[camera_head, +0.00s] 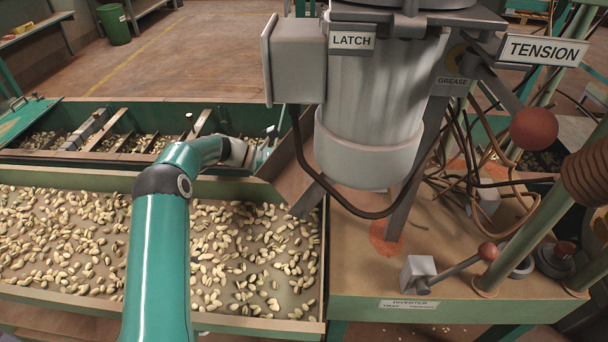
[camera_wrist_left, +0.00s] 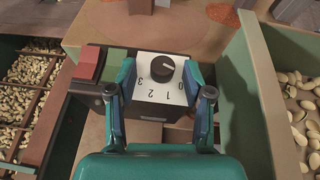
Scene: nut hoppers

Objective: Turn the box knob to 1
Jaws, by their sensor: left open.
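In the left wrist view, a round black knob (camera_wrist_left: 162,68) sits on a white dial plate (camera_wrist_left: 158,90) of a dark box (camera_wrist_left: 118,65). The numbers 0, 1, 2 and 3 run along the plate's near side and appear upside down. A small pale mark shows on the knob, but I cannot tell which number it points to. My left gripper (camera_wrist_left: 161,76) is open, one finger on each side of the knob, with visible gaps. In the head view my left gripper (camera_head: 266,148) is partly hidden beside the hopper, and the box is hidden. My right gripper is out of view.
A red button (camera_wrist_left: 90,62) and a green one (camera_wrist_left: 84,90) sit left of the dial. Nut-filled trays (camera_wrist_left: 290,150) flank the gripper.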

